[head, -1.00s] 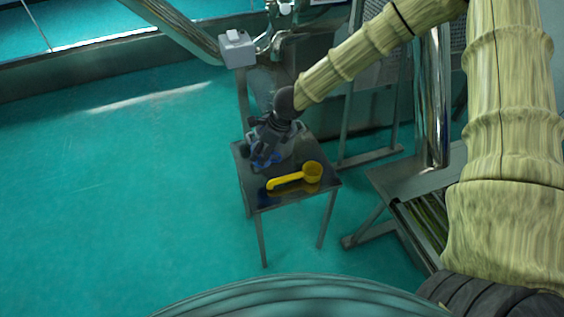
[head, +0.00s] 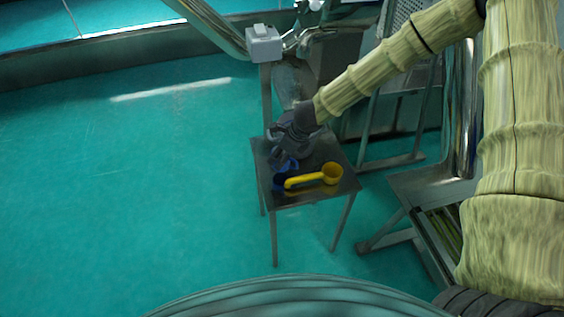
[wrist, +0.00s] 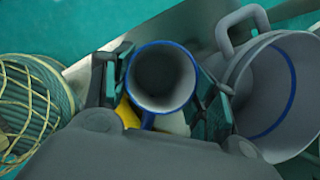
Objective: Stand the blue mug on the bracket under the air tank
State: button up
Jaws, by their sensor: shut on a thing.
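The blue mug (wrist: 150,47) shows a round blue rim and a pale inside in the wrist view. It sits between the two fingers of my gripper (wrist: 165,90), which is shut on it. In the head view my gripper (head: 286,158) is low over the back left part of a small metal table. Some of the mug's blue (head: 285,166) shows below the fingers there. I cannot tell whether the mug touches the tabletop. I cannot make out the air tank or its bracket for certain.
A yellow scoop (head: 330,174) lies on the table (head: 300,198), close beside the mug. A big grey pot with a blue line (wrist: 248,95) stands right of my gripper in the wrist view. A grey box (head: 264,43) on a post stands behind. Open floor lies left.

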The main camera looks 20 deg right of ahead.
jog(key=shift+f, duration=1.85)
jog(key=shift+f, duration=0.15)
jog(key=o, duration=1)
jog(key=p+v, duration=0.1)
jog(key=v, duration=0.9)
jog(key=shift+r, duration=0.35)
jog(key=shift+v, duration=0.85)
